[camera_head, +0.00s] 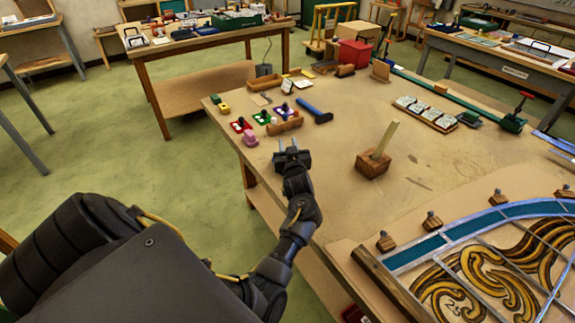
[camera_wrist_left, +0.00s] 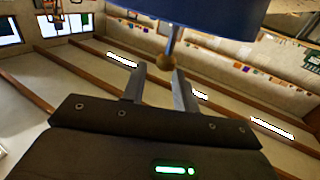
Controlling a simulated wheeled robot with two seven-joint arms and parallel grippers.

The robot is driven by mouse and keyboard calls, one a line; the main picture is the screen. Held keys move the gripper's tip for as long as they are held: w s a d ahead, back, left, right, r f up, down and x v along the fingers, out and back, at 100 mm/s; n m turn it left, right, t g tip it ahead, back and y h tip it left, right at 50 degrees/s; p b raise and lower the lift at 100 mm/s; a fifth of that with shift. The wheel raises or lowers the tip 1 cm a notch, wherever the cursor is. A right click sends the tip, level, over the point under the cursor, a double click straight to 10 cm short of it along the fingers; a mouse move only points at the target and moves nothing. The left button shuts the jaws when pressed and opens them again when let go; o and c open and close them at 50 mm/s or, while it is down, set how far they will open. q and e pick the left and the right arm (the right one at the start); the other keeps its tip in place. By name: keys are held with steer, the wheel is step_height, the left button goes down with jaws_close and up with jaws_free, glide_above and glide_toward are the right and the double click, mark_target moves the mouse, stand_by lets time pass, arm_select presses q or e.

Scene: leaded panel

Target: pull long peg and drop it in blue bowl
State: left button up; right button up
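The long peg (camera_head: 385,138) is a pale wooden stick standing tilted in a brown wooden block (camera_head: 373,165) on the workbench. My left gripper (camera_head: 291,147) is left of the block, near the bench's left edge, with its fingers apart and nothing seen between them. In the left wrist view its two fingers (camera_wrist_left: 160,78) are spread. I cannot make out a blue bowl in the head view. A large dark blue rounded thing (camera_wrist_left: 215,15) fills the top of the left wrist view; I cannot tell what it is. My right gripper is not in view.
Red, green and purple pieces (camera_head: 262,117), a pink piece (camera_head: 250,138) and a blue-handled tool (camera_head: 314,110) lie beyond my left gripper. A leaded panel (camera_head: 480,265) covers the near right. The bench (camera_head: 345,115) is bare around the peg block.

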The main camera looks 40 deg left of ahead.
arm_select(q)
steer(key=shift+o, duration=0.9)
